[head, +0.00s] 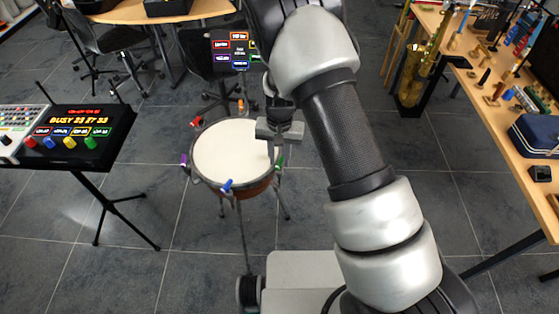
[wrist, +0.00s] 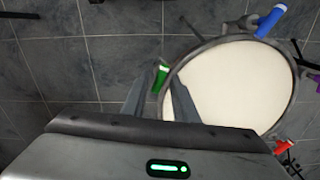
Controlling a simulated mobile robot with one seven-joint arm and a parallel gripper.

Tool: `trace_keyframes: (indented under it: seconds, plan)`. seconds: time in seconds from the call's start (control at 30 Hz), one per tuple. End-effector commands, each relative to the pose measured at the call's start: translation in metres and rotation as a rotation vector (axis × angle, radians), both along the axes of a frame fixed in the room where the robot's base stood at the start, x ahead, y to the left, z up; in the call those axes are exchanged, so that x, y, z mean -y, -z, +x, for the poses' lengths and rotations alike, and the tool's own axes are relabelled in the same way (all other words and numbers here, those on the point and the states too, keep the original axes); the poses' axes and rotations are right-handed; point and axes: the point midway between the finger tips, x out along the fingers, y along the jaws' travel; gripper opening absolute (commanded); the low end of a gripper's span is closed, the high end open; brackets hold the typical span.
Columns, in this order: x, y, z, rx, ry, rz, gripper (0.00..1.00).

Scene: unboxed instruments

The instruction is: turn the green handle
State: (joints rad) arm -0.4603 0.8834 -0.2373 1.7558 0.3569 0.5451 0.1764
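A drum (head: 228,152) with a white head stands on legs in the middle of the head view, with coloured handles around its rim. The green handle (head: 280,161) is at its right side; in the wrist view it (wrist: 161,77) stands upright at the left edge of the drum (wrist: 225,85). My gripper (head: 276,153) is above the drum's right edge, close to the green handle. In the wrist view my gripper's fingers (wrist: 162,80) are apart, with the green handle showing between their tips. I cannot tell whether either finger touches it.
The drum also carries a blue handle (head: 227,185), a purple handle (head: 183,160) and a red handle (head: 197,121). A console on a stand (head: 80,135) is at left. A saxophone (head: 415,75) and a loaded table (head: 500,110) are at right. Floor around the drum's front is clear.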

Motion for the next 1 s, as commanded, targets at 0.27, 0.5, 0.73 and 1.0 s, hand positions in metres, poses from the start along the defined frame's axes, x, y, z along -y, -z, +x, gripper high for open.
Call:
trace_keyframes:
  seconds: [0.27,0.5,0.73,1.0]
  plan:
    - [0.000,0.017,0.000,0.000,0.000,0.000,0.26]
    - [0.000,0.017,0.000,0.000,0.000,0.001,0.21]
    - [0.000,0.016,0.000,0.000,0.000,0.000,0.00]
    - [0.000,0.016,0.000,0.000,0.000,0.000,0.00]
